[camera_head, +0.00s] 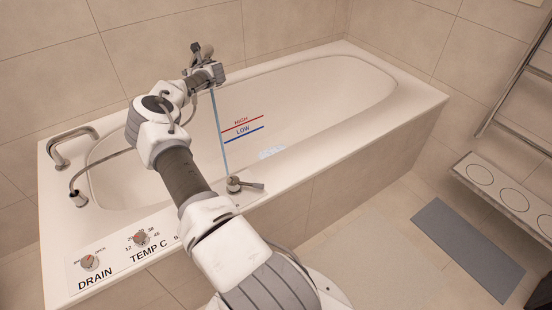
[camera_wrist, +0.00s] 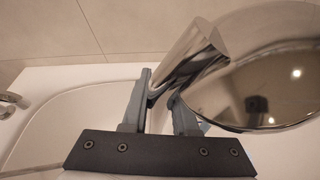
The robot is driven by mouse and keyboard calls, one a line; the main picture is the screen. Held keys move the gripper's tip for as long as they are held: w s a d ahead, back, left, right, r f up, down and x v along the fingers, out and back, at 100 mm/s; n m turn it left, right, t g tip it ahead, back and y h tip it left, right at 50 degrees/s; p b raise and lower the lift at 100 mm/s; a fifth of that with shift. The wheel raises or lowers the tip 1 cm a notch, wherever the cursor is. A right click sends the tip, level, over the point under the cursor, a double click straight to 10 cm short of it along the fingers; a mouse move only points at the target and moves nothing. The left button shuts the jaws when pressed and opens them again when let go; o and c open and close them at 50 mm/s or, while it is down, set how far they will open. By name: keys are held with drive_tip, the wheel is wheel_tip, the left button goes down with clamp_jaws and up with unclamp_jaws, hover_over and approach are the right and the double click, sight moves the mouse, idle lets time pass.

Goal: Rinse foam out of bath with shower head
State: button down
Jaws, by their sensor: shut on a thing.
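My gripper (camera_head: 208,74) is raised over the back left part of the white bath (camera_head: 410,93). It is shut on the shower head (camera_head: 206,51), which also shows large and chrome in the wrist view (camera_wrist: 262,82), with its handle (camera_wrist: 190,58) between the fingers (camera_wrist: 158,104). A small pale bluish-white patch, apparently foam (camera_head: 271,153), lies low inside the bath near the front wall. A thin pale-blue line runs from below the gripper down toward the front rim; I cannot tell whether it is water. My arm hides part of the bath's left end.
A lever (camera_head: 240,185) stands on the front rim. A spout (camera_head: 70,145) and hose fitting (camera_head: 78,199) are at the left end. DRAIN (camera_head: 90,262) and TEMP C (camera_head: 139,238) knobs sit at the front left corner. A grey mat (camera_head: 468,248) lies on the floor near a bench (camera_head: 510,195).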

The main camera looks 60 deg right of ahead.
drive_tip(key=shift+s+d, duration=0.2)
drive_tip(key=shift+d, duration=0.35)
drive_tip(key=s+d, duration=0.3)
drive_tip(key=d, duration=0.3)
drive_tip(key=shift+d+b, duration=0.2)
drive_tip(key=shift+b, duration=0.1)
drive_tip(key=s+d, duration=0.2)
drive_tip(key=d, duration=0.4)
drive_tip(key=shift+s+d+b, duration=0.2)
drive_tip(key=shift+s+b, duration=0.15)
idle(0.4)
